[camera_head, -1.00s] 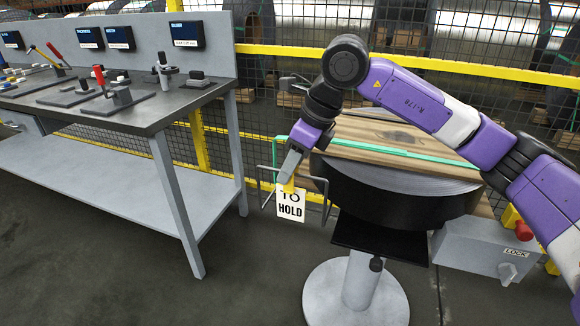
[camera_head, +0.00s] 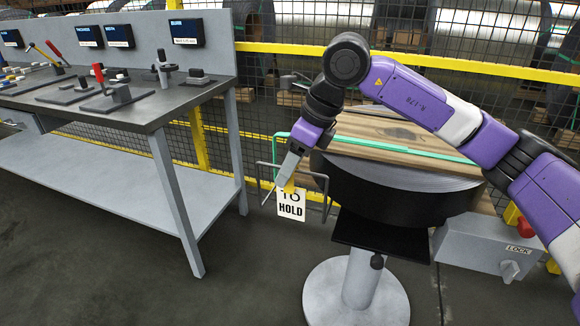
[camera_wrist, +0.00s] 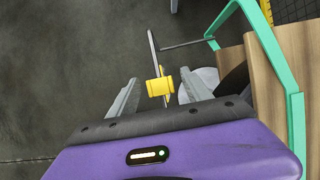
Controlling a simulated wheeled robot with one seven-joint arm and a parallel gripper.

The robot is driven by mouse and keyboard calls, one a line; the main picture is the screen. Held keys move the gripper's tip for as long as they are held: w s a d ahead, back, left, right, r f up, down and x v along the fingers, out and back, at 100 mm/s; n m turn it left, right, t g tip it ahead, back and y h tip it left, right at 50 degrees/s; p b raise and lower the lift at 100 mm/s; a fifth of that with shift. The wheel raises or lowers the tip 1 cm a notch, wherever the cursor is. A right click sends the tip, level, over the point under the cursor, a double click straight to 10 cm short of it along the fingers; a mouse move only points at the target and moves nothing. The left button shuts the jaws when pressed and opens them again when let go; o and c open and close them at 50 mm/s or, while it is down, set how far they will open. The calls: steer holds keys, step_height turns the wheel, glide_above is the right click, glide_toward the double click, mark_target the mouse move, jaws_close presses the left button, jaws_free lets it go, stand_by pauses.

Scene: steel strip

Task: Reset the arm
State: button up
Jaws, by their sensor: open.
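My purple arm reaches in from the right in the head view, bent at the elbow. My gripper (camera_head: 285,168) points down beside the round black stand, just above a white sign (camera_head: 291,206) whose visible word is "HOLD". In the wrist view my gripper (camera_wrist: 152,98) has its two grey fingers apart. A yellow clip (camera_wrist: 159,86) on the sign's top edge shows between and a little beyond the fingers. I cannot tell whether either finger touches it. The sign hangs at a thin grey wire frame (camera_head: 264,180).
The round black stand (camera_head: 390,210) carries a wooden board and a green strip (camera_head: 400,150). A grey bench (camera_head: 150,110) with gauges and displays stands at left. A yellow-railed mesh fence (camera_head: 290,50) runs behind. A grey lock box (camera_head: 480,250) is at right. Open floor lies between bench and stand.

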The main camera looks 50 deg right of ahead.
steer(key=p+v, duration=0.1)
steer(key=v, duration=0.6)
steer(key=shift+r, duration=0.25)
